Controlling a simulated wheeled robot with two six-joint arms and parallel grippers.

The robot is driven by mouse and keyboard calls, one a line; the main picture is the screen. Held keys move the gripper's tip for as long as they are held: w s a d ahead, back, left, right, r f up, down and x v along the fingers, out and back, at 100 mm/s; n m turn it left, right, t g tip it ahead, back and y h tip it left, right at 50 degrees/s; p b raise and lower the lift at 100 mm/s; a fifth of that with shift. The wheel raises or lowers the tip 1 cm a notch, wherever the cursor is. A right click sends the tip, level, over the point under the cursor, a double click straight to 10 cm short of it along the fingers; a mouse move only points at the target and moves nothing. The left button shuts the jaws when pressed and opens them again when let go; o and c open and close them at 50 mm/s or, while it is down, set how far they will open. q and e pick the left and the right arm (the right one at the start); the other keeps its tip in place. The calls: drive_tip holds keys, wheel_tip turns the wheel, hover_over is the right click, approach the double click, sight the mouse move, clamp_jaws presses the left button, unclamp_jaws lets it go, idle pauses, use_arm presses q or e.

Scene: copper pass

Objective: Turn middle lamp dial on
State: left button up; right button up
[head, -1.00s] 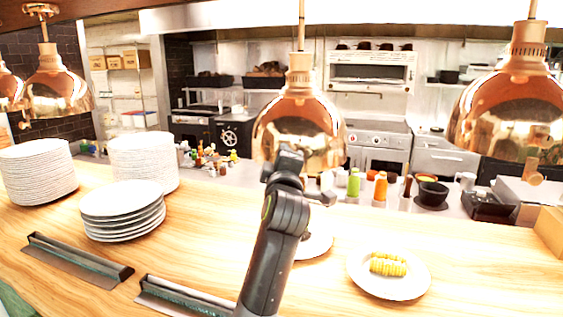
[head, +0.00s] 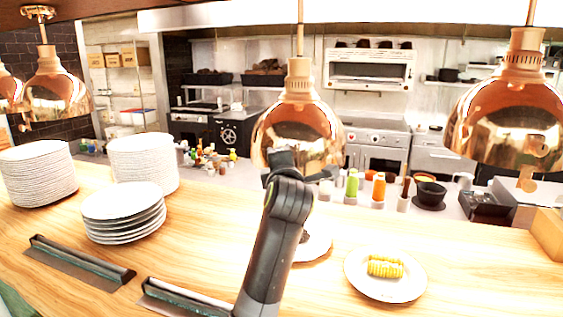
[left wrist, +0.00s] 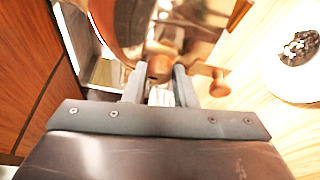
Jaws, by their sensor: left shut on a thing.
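The middle lamp (head: 298,120) is a shiny copper heat lamp hanging over the wooden counter. My left gripper (head: 302,170) is raised at its lower front rim. In the left wrist view the two fingers (left wrist: 160,85) stand on either side of a small copper dial (left wrist: 158,68) under the copper shade (left wrist: 118,20), and the gripper is shut on it. In the head view my gripper hides this dial. A second copper knob shape (left wrist: 219,86) shows right of the fingers; I cannot tell whether it is a reflection. My right gripper is not in view.
Another copper lamp (head: 508,115) hangs at right, and one (head: 55,95) at left. Plate stacks (head: 38,175) stand on the counter's left. A plate (head: 400,291) with corn (head: 385,266) lies at right. Metal rails (head: 75,262) lie along the front.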

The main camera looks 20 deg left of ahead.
use_arm(q)
drive_tip(key=shift+f, duration=0.1)
drive_tip(key=o, duration=1)
